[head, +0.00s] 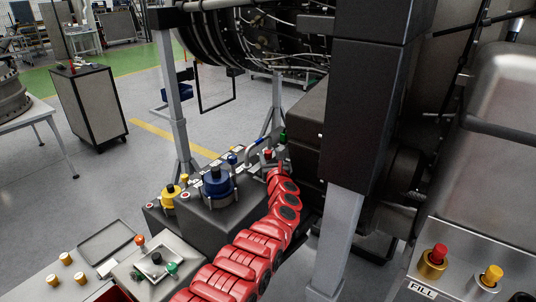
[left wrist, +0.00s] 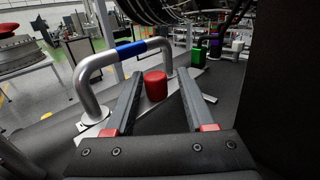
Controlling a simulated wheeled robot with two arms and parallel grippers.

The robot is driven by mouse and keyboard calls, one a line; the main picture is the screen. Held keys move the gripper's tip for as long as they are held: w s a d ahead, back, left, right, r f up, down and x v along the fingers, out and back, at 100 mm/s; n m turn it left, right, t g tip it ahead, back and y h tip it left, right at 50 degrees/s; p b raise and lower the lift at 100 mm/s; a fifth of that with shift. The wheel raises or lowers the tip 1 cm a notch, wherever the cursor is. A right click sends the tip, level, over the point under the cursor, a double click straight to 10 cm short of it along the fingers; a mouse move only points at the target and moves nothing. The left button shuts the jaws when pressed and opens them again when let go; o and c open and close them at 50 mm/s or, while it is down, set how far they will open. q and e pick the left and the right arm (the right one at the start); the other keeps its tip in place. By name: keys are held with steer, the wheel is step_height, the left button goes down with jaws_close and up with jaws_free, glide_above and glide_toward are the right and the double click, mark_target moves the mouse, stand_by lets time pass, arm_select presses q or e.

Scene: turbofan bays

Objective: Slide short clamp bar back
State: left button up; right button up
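In the left wrist view my left gripper (left wrist: 159,73) is open, its two grey fingers apart on either side of a short red cylindrical knob (left wrist: 155,87). Nothing is held between the fingers. I cannot tell whether either finger touches the knob. A thick grey bent bar with a blue band (left wrist: 131,49) stands just beyond, on a pale flat plate. I cannot tell for sure which part is the short clamp bar. In the head view my red left arm reaches up to this spot, where the gripper is small and mostly hidden. My right gripper is not in view.
A dark block with a blue knob (head: 217,183) stands left of my arm in the head view, with a yellow knob (head: 170,195) beside it. A dark column (head: 368,95) rises on the right. A green block (left wrist: 198,56) lies beyond the fingers. The engine hangs overhead.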

arm_select(q)
steer(key=shift+a, duration=0.1)
steer(key=shift+s+r+p, duration=0.1)
steer(key=shift+s+p, duration=0.05)
steer(key=shift+p, duration=0.5)
steer(key=s+p, duration=0.2)
steer(key=p, duration=0.1)
steer(key=shift+r, duration=0.2)
steer(key=s, duration=0.3)
steer(key=s+d+f, duration=0.1)
steer(key=s, duration=0.1)
steer(key=shift+s+f, duration=0.1)
steer(key=shift+s, duration=0.1)
steer(key=shift+s+d+r+p, duration=0.1)
steer(key=shift+s+d+p, duration=0.25)
steer(key=shift+s, duration=1.25)
steer(key=shift+s+d+r+p, duration=0.1)
steer(key=shift+s+d+p, duration=0.2)
steer(key=shift+s, duration=1.25)
steer(key=shift+s+d+r+p, duration=0.1)
steer(key=shift+s+d+p, duration=0.2)
steer(key=shift+s, duration=1.3)
